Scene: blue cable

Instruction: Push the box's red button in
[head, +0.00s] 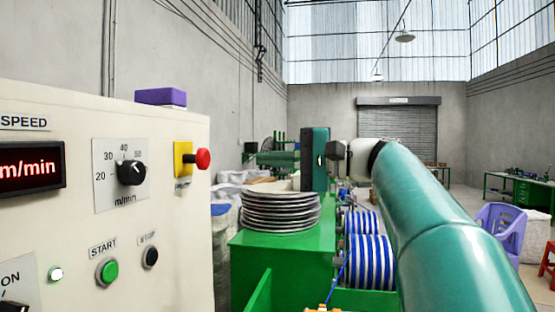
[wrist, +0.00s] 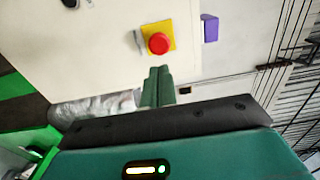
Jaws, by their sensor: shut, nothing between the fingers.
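The cream control box (head: 180,240) fills the left of the head view. Its red button (head: 203,159) is a round mushroom head on a yellow plate (head: 183,151) near the box's right edge, and it stands out from the plate. In the wrist view, the red button (wrist: 158,43) shows just beyond the fingertips of my gripper (wrist: 158,70). The two green fingers lie together, shut and empty, pointing towards the box. In the head view, my gripper's body is right of the button with a clear gap between; the fingers are hard to tell from the green background there.
A purple block (head: 161,97) sits on top of the box. The box face also has a black dial (head: 131,172), a green start button (head: 107,271) and a black stop button (head: 150,257). A stack of discs (head: 280,208) stands on a green bench below my gripper.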

